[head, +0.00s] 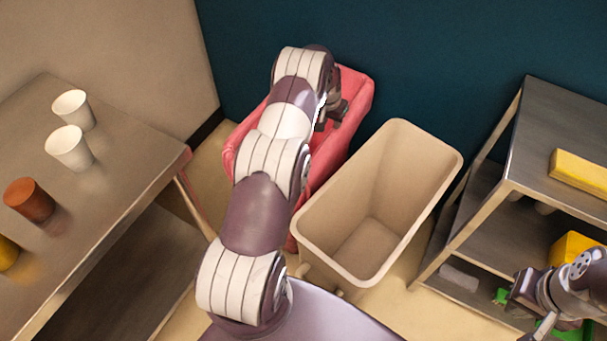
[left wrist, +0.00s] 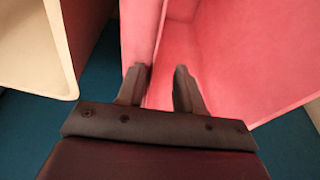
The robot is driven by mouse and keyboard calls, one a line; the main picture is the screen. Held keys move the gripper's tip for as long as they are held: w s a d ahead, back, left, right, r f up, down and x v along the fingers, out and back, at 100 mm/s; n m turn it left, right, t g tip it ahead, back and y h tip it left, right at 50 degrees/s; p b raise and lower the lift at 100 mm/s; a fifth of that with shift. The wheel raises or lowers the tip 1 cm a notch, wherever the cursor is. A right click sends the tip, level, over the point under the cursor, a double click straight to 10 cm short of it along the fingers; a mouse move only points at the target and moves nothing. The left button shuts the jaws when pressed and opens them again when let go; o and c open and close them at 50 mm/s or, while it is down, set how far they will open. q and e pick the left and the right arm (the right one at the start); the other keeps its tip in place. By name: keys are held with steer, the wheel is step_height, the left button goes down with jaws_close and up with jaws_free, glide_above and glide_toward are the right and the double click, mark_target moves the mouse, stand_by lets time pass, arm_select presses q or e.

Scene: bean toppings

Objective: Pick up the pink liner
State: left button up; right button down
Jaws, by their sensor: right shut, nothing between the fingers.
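The pink liner (head: 355,88) is a long pink tub-like shape against the dark teal wall, partly hidden behind my left arm in the head view. My left gripper (head: 333,116) is over its right long side, near the far end. In the left wrist view, the fingers (left wrist: 160,85) are apart, with the liner's pink rim and inner wall (left wrist: 240,50) just beyond and between them. I cannot tell whether they touch it. My right gripper (head: 540,328) is shut and empty at the lower right, partly cut off by the frame.
An empty beige bin (head: 428,143) stands just right of the liner. A table (head: 110,150) at left holds white cups (head: 70,147) and a brown cup (head: 30,200). A metal shelf (head: 545,120) at right holds yellow items (head: 580,170).

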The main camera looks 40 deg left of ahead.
mark_target(335, 136)
arm_select(q)
steer(key=x, duration=0.4)
steer(key=b+x, duration=0.1)
steer(key=x, duration=0.1)
steer(key=shift+w+d, duration=0.2)
steer(key=shift+d, duration=0.15)
jaws_close()
steer(key=shift+r, duration=0.1)
